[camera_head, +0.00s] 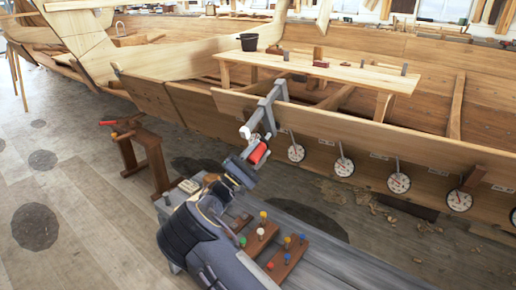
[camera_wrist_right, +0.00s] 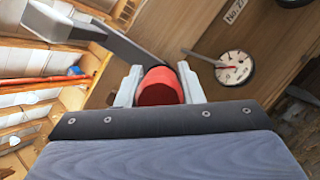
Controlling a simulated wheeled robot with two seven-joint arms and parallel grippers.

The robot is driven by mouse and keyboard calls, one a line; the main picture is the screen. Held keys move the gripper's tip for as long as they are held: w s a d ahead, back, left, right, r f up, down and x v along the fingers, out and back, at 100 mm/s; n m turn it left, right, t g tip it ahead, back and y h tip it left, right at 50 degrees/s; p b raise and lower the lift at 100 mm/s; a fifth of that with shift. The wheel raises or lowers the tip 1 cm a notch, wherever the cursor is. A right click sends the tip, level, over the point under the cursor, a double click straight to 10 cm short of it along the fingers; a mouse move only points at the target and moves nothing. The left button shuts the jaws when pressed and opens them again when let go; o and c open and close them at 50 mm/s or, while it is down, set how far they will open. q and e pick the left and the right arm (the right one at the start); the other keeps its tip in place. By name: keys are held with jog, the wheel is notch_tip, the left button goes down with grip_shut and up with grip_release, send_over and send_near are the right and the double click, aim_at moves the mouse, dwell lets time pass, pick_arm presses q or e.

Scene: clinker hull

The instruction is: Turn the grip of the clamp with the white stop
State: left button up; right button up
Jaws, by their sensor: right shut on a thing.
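The clamp (camera_head: 264,106) is a grey metal bar clamp hooked over the top edge of the hull plank, with a white stop (camera_head: 245,132) at its lower end. Its red grip (camera_head: 258,151) hangs just below, slanting towards my right arm. My right gripper (camera_head: 251,159) is shut on the red grip. In the right wrist view the red grip (camera_wrist_right: 160,87) sits between the two light fingers of the right gripper (camera_wrist_right: 160,80), its far end partly hidden. The clamp's grey bar (camera_wrist_right: 105,35) runs off to the upper left there. My left gripper is not in view.
Several round white dials (camera_head: 344,167) hang along the plank to the right. A plank bench (camera_head: 320,72) with a black bucket (camera_head: 249,42) stands behind. Below my arm, a grey bench (camera_head: 340,255) holds wooden blocks with coloured pegs (camera_head: 288,258). A wooden trestle (camera_head: 155,160) stands left.

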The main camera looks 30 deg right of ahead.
aim_at(249, 163)
jog(key=shift+n+t+p, duration=0.45)
jog(key=shift+n+t, duration=0.25)
jog(key=shift+n, duration=0.5)
jog(key=shift+n, duration=0.3)
jog(key=o, duration=1)
jog(key=shift+v, duration=3.85)
jog(key=shift+w+f, duration=0.1)
